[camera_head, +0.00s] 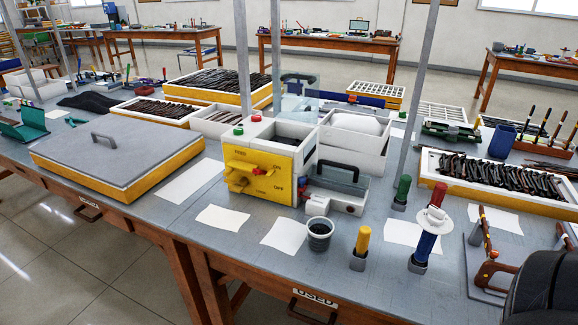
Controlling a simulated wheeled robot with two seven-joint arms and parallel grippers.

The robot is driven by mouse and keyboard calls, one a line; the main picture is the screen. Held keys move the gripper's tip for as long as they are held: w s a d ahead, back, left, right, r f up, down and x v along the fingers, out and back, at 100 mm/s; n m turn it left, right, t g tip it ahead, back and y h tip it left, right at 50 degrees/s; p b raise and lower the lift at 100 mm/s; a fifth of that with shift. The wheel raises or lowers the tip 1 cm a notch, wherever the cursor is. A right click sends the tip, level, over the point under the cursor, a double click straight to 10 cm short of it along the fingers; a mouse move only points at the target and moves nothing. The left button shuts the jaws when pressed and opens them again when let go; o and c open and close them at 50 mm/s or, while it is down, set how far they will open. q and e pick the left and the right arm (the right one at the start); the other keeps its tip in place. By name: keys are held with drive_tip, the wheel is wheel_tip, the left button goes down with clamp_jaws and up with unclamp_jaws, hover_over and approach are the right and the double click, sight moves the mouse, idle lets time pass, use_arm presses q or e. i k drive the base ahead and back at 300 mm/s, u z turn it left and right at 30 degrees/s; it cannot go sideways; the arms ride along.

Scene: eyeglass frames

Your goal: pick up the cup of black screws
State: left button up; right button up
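A small cup (320,244) stands upright near the table's front edge, right of centre. It has a pale rim, a grey body and dark contents. It fits the cup of black screws, but single screws are too small to make out. No gripper of mine shows in the head view, and nothing is touching the cup from above.
White sheets (286,235) lie left of the cup. A yellow-handled tool (362,240) stands close to its right. A yellow and white machine (262,172) stands behind. A blue-handled tool with a white disc (427,235) stands farther right. A dark rounded shape fills the lower right corner.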

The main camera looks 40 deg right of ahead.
sight(320, 230)
drive_tip(key=z, duration=1.4)
